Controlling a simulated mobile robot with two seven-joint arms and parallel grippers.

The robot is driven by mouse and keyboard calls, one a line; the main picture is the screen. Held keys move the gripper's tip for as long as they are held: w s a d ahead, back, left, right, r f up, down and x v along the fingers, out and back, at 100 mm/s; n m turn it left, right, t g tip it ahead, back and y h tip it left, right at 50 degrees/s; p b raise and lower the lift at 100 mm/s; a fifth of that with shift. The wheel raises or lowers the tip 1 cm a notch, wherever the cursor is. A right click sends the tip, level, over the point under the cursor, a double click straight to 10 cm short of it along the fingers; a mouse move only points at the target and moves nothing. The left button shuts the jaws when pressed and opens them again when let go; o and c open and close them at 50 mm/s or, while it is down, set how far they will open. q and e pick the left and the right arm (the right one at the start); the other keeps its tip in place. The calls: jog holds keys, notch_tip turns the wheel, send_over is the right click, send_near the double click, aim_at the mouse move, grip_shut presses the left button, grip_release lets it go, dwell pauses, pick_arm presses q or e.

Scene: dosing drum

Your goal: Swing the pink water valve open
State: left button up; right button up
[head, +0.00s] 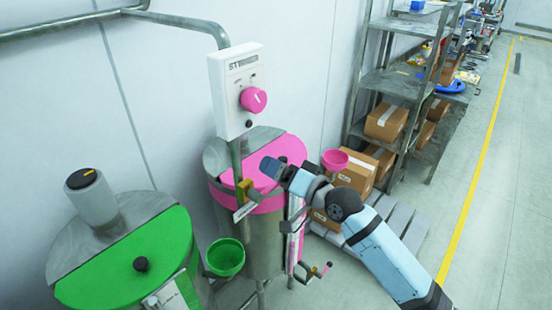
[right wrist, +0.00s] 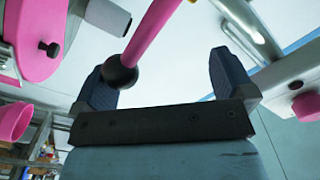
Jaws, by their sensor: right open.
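In the right wrist view a pink lever (right wrist: 148,36) with a black ball end (right wrist: 119,72) reaches down from the top edge. A bit of yellow shows near its upper end. The ball lies between the two fingers of my right gripper (right wrist: 175,82), close to the left finger; I cannot tell whether they touch. The gripper is open. In the head view my right gripper (head: 267,166) is over the pink-lidded drum (head: 255,160), near a brass fitting (head: 243,189). There the lever is hard to tell from the pink lid. My left gripper is out of view.
A control box (head: 232,90) with a pink knob (head: 253,99) stands above the drum. A small pink handle (head: 322,271) sits low on the drum. A green-lidded drum (head: 130,265), green funnel (head: 226,257) and pink funnel (head: 335,159) are nearby. Shelves (head: 400,84) stand behind right.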

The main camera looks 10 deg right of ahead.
jog(key=shift+s+a+r+p, duration=0.1)
jog(key=shift+a+r+p, duration=0.05)
jog(key=shift+r+p, duration=0.45)
jog(key=shift+s+a+r+p, duration=0.1)
jog(key=shift+r+p, duration=0.35)
jog(key=shift+p, duration=0.2)
jog(key=shift+s+a, duration=0.1)
jog(key=shift+a, duration=0.1)
jog(key=shift+s+a+r+p, duration=0.4)
jog(key=shift+a+r+p, duration=0.1)
jog(key=shift+r+p, duration=0.25)
jog(key=shift+s+a+r, duration=0.7)
jog(key=shift+a+r, duration=0.1)
jog(key=shift+a, duration=0.05)
jog(key=shift+s+a+r, duration=0.35)
jog(key=shift+s+a, duration=0.3)
jog(key=shift+a, duration=0.2)
jog(key=shift+s+a, duration=0.65)
jog(key=shift+a, duration=0.2)
jog(key=shift+w+d+f+b, duration=0.3)
jog(key=shift+d+f, duration=0.1)
jog(key=shift+f, duration=0.05)
